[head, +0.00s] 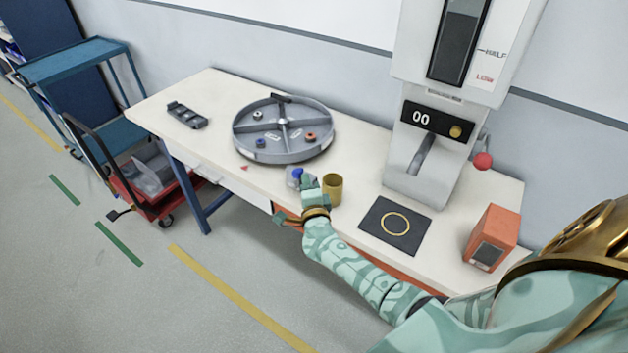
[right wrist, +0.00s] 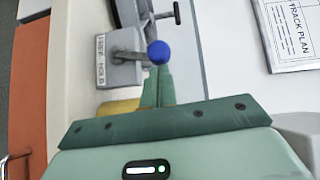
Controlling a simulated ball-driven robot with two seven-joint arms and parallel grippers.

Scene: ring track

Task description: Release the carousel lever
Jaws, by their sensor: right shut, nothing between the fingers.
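The carousel (head: 242,145) is a round grey tray split by spokes, with a few small coloured parts in its sections. Its lever has a blue ball knob (right wrist: 159,52) on a short stem from a grey labelled block (right wrist: 120,66) at the table's front edge. In the head view the blue knob (head: 294,175) shows just left of my right gripper (head: 308,181). In the right wrist view the right gripper's fingers (right wrist: 158,72) are shut and empty, their tips right at the knob; I cannot tell whether they touch it. My left gripper is out of view.
A brass cup (head: 332,189) stands close to the right of my right gripper. Further right are a dark mat with a ring (head: 394,223), a tall dispenser (head: 425,145) with a red-knobbed handle, and an orange box (head: 491,237). A dark tray (head: 187,116) lies at the left.

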